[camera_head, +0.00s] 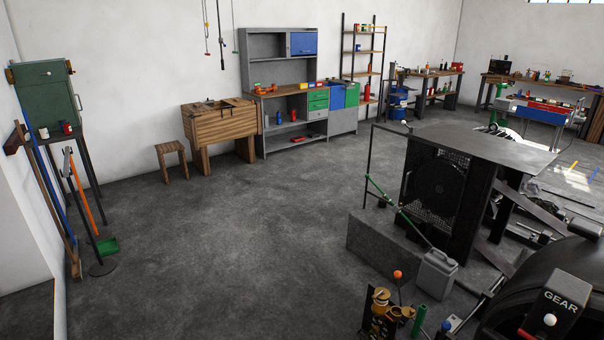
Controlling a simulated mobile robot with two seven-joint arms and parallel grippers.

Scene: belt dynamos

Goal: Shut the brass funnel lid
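A cluster of small brass-coloured parts (381,296) stands at the bottom edge, right of centre, on a dark machine part. One brass piece (407,312) looks like a round cup or lid. The parts are too small to tell which is the funnel lid, or whether it is open or shut. Neither of my grippers nor my arms is in view.
Beside the brass parts are an orange knob (397,274) on a rod and a green cylinder (419,321). A grey jerrycan (436,274) stands behind, near a large dark machine (437,180). A GEAR lever box (553,305) is at right. Open floor lies left.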

